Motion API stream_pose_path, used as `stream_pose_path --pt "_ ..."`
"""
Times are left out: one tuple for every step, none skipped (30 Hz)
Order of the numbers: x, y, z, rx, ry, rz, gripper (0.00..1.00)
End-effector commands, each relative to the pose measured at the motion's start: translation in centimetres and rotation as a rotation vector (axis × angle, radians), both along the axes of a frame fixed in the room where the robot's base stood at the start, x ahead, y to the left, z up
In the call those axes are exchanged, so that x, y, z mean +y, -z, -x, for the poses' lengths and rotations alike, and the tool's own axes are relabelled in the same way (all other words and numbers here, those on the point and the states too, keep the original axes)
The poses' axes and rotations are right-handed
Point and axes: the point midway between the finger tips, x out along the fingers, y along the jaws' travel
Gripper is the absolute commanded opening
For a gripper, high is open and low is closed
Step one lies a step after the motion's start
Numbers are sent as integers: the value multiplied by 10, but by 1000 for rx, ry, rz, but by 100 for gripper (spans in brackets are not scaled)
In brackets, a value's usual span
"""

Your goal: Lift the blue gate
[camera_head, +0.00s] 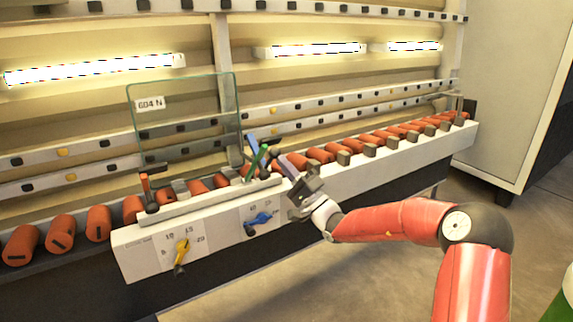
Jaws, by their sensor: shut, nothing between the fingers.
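A clear pane with blue-green edges (184,128), the likeliest blue gate, stands upright over the left part of the roller line and carries a "604 N" label. My gripper (286,164) is shut and empty, to the right of the pane's lower right corner, over the front rail. A small cluster of green and dark levers (260,160) and a short blue bar (251,140) show just left of my fingertips. I cannot tell whether my fingers touch them.
The white front rail (390,150) bears a yellow knob (181,252) and a blue knob (260,221). Orange rollers (60,235) run along the line behind it. A pale cabinet (510,80) stands at the right. Floor is clear in front.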

Motion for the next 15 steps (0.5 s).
stream_pose_path --pt "2 -16 -4 35 0 30 0" --pt "3 -18 -7 58 0 45 0" --pt "4 -21 -10 89 1 67 0" --pt "5 -23 -12 113 0 82 0" --pt "7 -26 -14 136 0 100 0" --pt "8 -28 -16 167 0 120 0" --pt "9 -30 -18 191 0 136 0" --pt "10 -32 -20 214 0 153 0" --pt "12 -34 -22 246 1 174 0" --pt "14 -36 -24 268 0 189 0" --pt "15 -37 -26 290 1 204 0" --pt "16 -39 -29 320 2 224 0" --pt "18 -41 -30 341 1 239 0" --pt "19 -41 -32 362 1 252 0" --pt "20 -43 -35 390 2 271 0"
